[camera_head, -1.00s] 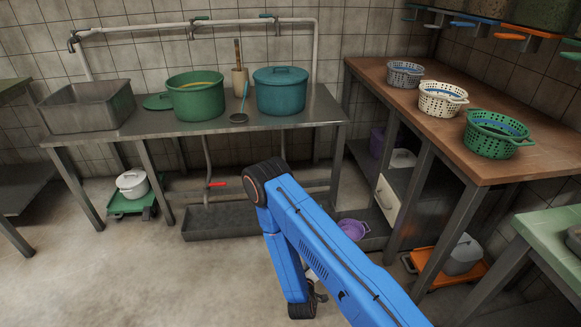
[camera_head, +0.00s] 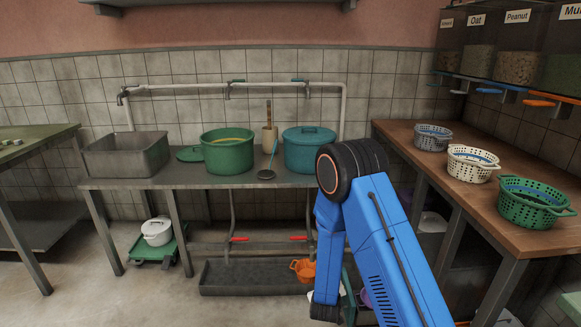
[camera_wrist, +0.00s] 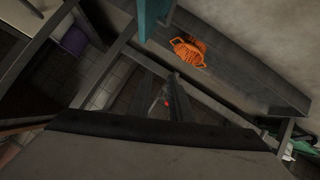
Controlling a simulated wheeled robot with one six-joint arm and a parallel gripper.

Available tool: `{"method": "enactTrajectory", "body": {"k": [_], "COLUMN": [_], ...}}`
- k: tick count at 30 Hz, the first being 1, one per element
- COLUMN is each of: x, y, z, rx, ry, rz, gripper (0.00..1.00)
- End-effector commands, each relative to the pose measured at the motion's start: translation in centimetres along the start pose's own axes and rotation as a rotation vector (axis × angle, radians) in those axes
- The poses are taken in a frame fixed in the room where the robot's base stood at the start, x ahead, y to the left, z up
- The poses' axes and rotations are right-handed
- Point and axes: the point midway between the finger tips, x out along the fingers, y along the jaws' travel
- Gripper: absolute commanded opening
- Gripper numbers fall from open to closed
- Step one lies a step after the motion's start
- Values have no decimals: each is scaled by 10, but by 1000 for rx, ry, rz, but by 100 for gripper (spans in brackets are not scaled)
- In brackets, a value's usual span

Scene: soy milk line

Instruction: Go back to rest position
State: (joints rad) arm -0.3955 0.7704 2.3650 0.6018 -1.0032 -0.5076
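My blue arm rises from the bottom right of the head view, with its black round joint in front of the blue pot (camera_head: 308,152). Its lower link hangs down in front of the table. My gripper's fingers cannot be made out in the head view, being low behind the arm. That view looks down on an orange basket (camera_wrist: 189,50) in a grey trough (camera_wrist: 245,67). The same orange basket (camera_head: 303,270) and trough (camera_head: 245,276) show under the metal table.
A metal table (camera_head: 125,183) bears a sink (camera_head: 127,155), a green pot (camera_head: 228,152) and a ladle (camera_head: 267,174). A wooden counter (camera_head: 415,155) with colanders (camera_head: 535,200) stands right. The left floor is clear.

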Motion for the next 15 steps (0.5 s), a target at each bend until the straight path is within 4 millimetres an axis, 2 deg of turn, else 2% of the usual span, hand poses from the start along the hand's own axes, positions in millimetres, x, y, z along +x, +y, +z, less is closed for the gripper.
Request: {"method": "enactTrajectory", "body": {"k": [1, 3, 8, 15], "x": [-6, -14, -36, -76], "y": [6, 13, 28, 54], "z": [-12, -25, -53, -88], "rx": [23, 51, 108, 178], "ry": [-3, -16, -42, -82], "rz": [-16, -42, -101, -184], "gripper": [18, 18, 18, 18]}}
